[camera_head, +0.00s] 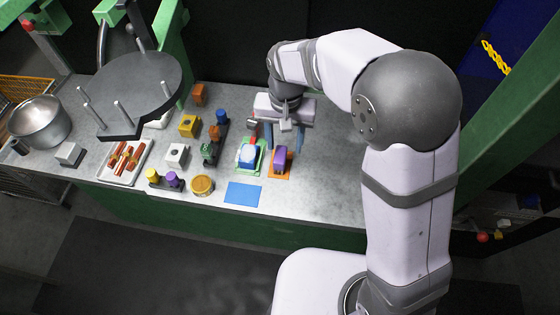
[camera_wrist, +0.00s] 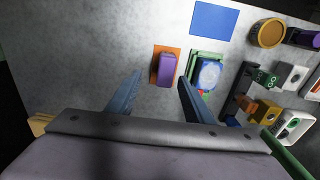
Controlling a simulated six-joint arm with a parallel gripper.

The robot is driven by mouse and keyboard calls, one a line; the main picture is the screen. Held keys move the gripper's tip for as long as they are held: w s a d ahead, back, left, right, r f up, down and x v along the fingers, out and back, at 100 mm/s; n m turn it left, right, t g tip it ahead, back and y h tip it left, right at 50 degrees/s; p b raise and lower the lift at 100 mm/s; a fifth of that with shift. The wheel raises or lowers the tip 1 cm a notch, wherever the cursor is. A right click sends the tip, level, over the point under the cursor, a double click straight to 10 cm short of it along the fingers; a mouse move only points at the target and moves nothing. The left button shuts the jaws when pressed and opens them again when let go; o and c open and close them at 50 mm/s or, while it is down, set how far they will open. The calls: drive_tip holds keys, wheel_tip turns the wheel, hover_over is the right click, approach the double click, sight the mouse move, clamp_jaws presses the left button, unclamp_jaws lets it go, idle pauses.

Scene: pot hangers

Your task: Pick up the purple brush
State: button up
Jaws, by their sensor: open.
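The purple brush (camera_head: 280,158) lies on an orange square mat (camera_head: 286,172) on the grey worktop. In the wrist view the purple brush (camera_wrist: 166,69) shows between and beyond the two blue fingers, nearer the right one, with the orange mat (camera_wrist: 156,52) under it. My gripper (camera_head: 284,146) is open and empty. Its fingers (camera_wrist: 157,82) are spread on either side of the brush's line and stay above the worktop. I cannot tell their exact height over the brush.
Left of the brush, a blue and white object (camera_head: 248,156) sits on a green mat, close to my gripper. A blue mat (camera_head: 243,193) lies bare in front. Several coloured blocks, a tray (camera_head: 125,161) and a metal pot (camera_head: 40,122) stand farther left. The worktop right of the brush is clear.

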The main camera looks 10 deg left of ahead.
sight(280, 154)
drive_tip(key=shift+a+f, duration=0.2)
drive_tip(key=shift+a, duration=0.5)
drive_tip(key=shift+d+f+p, duration=0.15)
drive_tip(key=shift+f+p, duration=1.05)
drive_tip(key=shift+f, duration=2.4)
drive_tip(key=c, duration=1.2)
